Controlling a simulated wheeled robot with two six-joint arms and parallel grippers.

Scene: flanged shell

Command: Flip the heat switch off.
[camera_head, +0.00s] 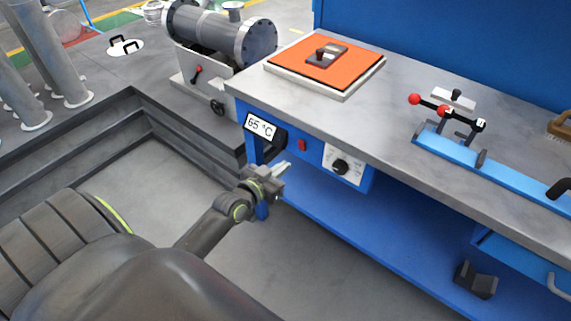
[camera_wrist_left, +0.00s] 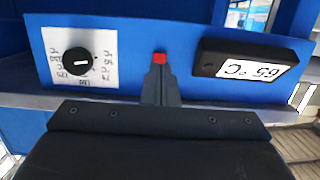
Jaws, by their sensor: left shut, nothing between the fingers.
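The heat switch is a small red rocker (camera_head: 302,145) on the blue front panel under the workbench top. It sits between the temperature display (camera_head: 261,126), reading 65 °C, and the dial (camera_head: 340,166) on its white plate. In the left wrist view the red switch (camera_wrist_left: 160,58) shows just beyond the fingertips, with the dial (camera_wrist_left: 81,61) to its left and the upside-down display (camera_wrist_left: 247,64) to its right. My left gripper (camera_head: 286,166) is shut and empty, pointing at the panel just below and left of the switch. In the wrist view its fingers (camera_wrist_left: 160,72) overlap the switch's lower edge; contact cannot be told.
The bench top (camera_head: 400,120) overhangs the panel. On it are an orange heated plate (camera_head: 340,66) with a dark handled block (camera_head: 322,57) and a blue rail with red-knobbed clamps (camera_head: 445,150). A lower blue shelf (camera_head: 350,215) lies beneath. The floor in front is clear.

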